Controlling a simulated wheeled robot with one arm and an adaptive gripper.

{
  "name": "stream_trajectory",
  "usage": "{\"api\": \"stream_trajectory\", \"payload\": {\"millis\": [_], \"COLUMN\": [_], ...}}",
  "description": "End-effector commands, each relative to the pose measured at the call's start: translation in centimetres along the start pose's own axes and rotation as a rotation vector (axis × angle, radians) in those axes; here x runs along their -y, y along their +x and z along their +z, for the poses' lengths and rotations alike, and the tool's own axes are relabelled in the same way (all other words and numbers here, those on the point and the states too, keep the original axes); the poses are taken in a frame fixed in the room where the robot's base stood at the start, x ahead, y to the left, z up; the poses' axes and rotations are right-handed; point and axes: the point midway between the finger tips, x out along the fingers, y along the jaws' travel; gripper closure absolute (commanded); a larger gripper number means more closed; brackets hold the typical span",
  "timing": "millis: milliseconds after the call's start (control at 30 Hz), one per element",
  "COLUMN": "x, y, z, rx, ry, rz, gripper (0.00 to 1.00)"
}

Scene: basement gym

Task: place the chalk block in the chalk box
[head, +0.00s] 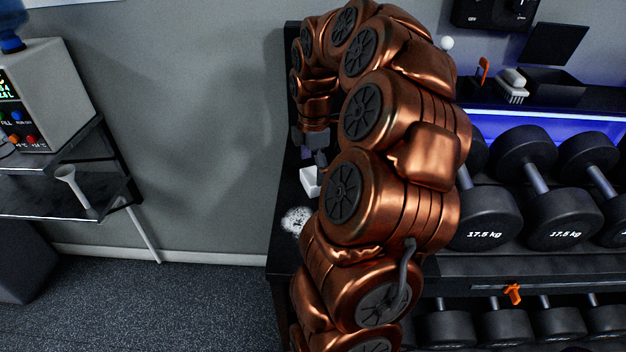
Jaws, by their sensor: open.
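A white block (310,181), which looks like the chalk block, is on the dark surface at the left end of the rack, partly hidden by my arm. My gripper (316,158) points down just above it and is open. Whether its fingertips touch the block or straddle it cannot be told. A black box (553,88) with a raised lid (556,44), likely the chalk box, stands on the upper shelf at the right. Its inside is not clearly visible.
A white speckled ball (297,219) lies near the block. A white-bristled brush (514,93), a pale piece (514,78) and an orange item (482,70) are left of the box. Heavy dumbbells (480,218) fill the rack below. A water dispenser (45,95) stands at the left.

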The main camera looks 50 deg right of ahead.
Motion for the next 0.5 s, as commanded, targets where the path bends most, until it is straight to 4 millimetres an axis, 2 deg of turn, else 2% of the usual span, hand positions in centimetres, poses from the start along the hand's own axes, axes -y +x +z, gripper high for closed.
{"api": "stream_trajectory", "payload": {"millis": [200, 433, 500], "x": [-0.1, -0.2, -0.2], "y": [2.6, 2.9, 2.9], "z": [-0.1, -0.2, -0.2], "rx": [0.0, 0.0, 0.0], "ry": [0.002, 0.002, 0.002], "rz": [-0.001, 0.001, 0.001], "gripper": [0.0, 0.0, 0.05]}}
